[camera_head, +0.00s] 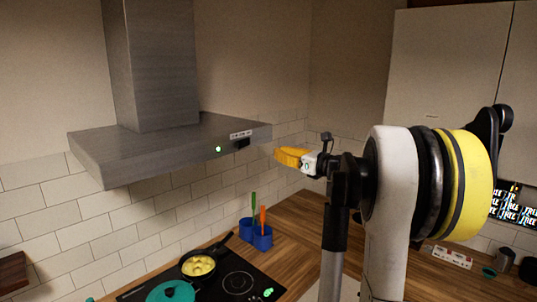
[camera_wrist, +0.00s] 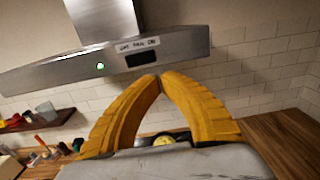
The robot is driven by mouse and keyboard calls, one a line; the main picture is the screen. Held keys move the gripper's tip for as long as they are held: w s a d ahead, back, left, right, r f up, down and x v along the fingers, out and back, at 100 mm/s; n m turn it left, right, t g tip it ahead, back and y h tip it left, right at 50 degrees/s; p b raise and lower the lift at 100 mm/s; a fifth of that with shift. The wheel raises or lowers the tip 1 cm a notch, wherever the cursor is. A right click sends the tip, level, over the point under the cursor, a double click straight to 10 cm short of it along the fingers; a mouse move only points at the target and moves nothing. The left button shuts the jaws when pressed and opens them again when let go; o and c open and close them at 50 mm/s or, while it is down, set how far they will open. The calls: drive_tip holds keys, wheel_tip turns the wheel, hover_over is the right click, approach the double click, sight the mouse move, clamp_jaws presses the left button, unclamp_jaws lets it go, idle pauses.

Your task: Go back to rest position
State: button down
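My gripper (camera_head: 290,157) shows in the head view as a yellow-fingered end held in the air, to the right of the range hood and above the counter. In the wrist view its two yellow fingers (camera_wrist: 159,77) meet at the tips, with nothing between them. My arm fills the right part of the head view.
A metal range hood (camera_head: 165,146) with a green light hangs left of my gripper. Below are a black cooktop (camera_head: 237,282) with a pan (camera_head: 200,264) and a teal pot (camera_head: 171,292). Blue utensil holders (camera_head: 261,238) stand behind it. White cabinets (camera_head: 452,75) hang at right.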

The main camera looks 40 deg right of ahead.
drive_tip(key=s+a+f+n+g+y+b, duration=0.1)
drive_tip(key=s+a+f+n+g+b, duration=0.15)
drive_tip(key=a+f+n+b, duration=0.75)
drive_tip(key=s+a+f+n+g+y+b, duration=0.2)
drive_tip(key=a+f+n+g+b, duration=0.2)
drive_tip(key=a+f, duration=1.1)
drive_tip(key=s+a+f+n+g+h+b, duration=0.1)
drive_tip(key=s+a+f+n+b, duration=0.4)
drive_tip(key=f, duration=0.4)
drive_tip(key=s+a+f+n+g+h+b, duration=0.1)
drive_tip(key=s+a+f+n+g+b, duration=0.1)
drive_tip(key=s+a+f+n+b, duration=0.4)
drive_tip(key=s+a+f+n+g+h+b, duration=0.1)
drive_tip(key=s+a+f+n+h+b, duration=0.1)
drive_tip(key=s+a+f+n+b, duration=0.4)
wheel_tip(320, 180, down, 6)
drive_tip(key=s+n, duration=0.2)
drive_tip(key=n, duration=0.2)
drive_tip(key=shift+s+r, duration=0.2)
drive_tip(key=shift+s, duration=0.2)
drive_tip(key=shift+a, duration=0.1)
